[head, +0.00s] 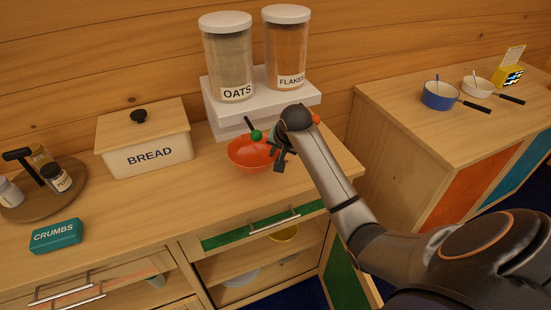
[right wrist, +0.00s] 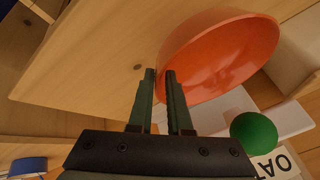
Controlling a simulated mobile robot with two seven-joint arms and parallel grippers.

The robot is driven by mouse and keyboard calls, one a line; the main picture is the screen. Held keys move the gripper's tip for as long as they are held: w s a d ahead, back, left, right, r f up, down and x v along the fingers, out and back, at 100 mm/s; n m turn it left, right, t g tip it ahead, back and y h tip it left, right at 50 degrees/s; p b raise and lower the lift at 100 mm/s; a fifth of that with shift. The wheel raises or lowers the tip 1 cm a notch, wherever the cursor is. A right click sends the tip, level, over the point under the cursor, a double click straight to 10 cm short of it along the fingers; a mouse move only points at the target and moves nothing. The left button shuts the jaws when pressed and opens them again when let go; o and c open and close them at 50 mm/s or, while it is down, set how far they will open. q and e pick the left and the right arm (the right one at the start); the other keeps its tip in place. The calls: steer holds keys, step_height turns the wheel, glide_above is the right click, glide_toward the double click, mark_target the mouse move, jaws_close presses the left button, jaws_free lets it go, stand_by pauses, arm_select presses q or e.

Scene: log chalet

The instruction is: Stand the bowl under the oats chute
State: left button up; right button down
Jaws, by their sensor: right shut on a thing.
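The orange bowl (head: 248,155) is upright at the front of the white dispenser stand, close below the oats container (head: 229,60). I cannot tell whether its base touches the counter. My right gripper (head: 279,158) is shut on the right side of the bowl's rim. In the right wrist view, the two fingers (right wrist: 163,78) pinch the edge of the bowl (right wrist: 225,55). The chute mouth is hidden. My left gripper is not in view.
The flakes container (head: 286,50) stands right of the oats on the white stand (head: 213,110). A bread box (head: 145,140), a crumbs box (head: 56,236) and a round tray (head: 20,211) are to the left. The drawer below (head: 262,226) and a green door (head: 345,275) stand open.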

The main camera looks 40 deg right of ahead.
steer(key=shift+w+d+r, duration=0.1)
steer(key=shift+w+d, duration=0.1)
steer(key=shift+w, duration=0.45)
steer(key=shift+f, duration=1.75)
steer(key=shift+f, duration=0.1)
steer(key=c, duration=0.8)
jaws_free()
steer(key=shift+f, duration=0.1)
steer(key=shift+c, duration=0.2)
steer(key=shift+s+r, duration=0.25)
steer(key=shift+r, duration=0.3)
steer(key=v, duration=1.1)
steer(key=shift+a, duration=0.15)
